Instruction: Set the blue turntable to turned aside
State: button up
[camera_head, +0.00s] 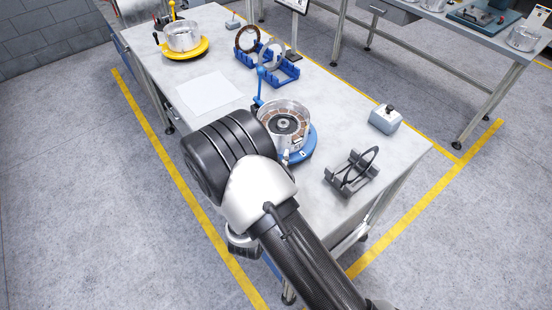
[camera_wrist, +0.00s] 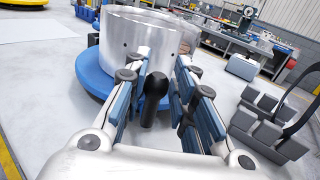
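The blue turntable (camera_head: 308,148) lies on the near part of the workbench and carries a round metal clutch housing (camera_head: 284,122). In the wrist view its blue disc (camera_wrist: 92,72) shows under the housing (camera_wrist: 150,38). A black knob handle (camera_wrist: 156,88) stands upright at the turntable's near edge. My gripper (camera_wrist: 163,68) is open, with its blue-padded fingers on either side of the knob. A gap shows on the left of the knob; I cannot tell whether the right finger touches it. In the head view my arm hides most of the gripper and the knob.
A blue-tipped lever (camera_head: 260,85) stands behind the housing. A grey stand with a dark ring (camera_head: 352,172) and a grey button box (camera_head: 386,119) are to the right. A blue rack with rings (camera_head: 270,68), a white sheet (camera_head: 209,93) and a yellow turntable (camera_head: 184,50) are farther back.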

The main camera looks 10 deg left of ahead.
jog(key=o, duration=0.4)
jog(key=shift+c, duration=0.2)
jog(key=shift+s, duration=0.1)
jog(key=s, duration=0.8)
jog(key=s+a, duration=0.1)
jog(key=s, duration=0.2)
jog(key=shift+s+a, duration=0.1)
jog(key=shift+s, duration=0.3)
jog(key=shift+r, duration=0.1)
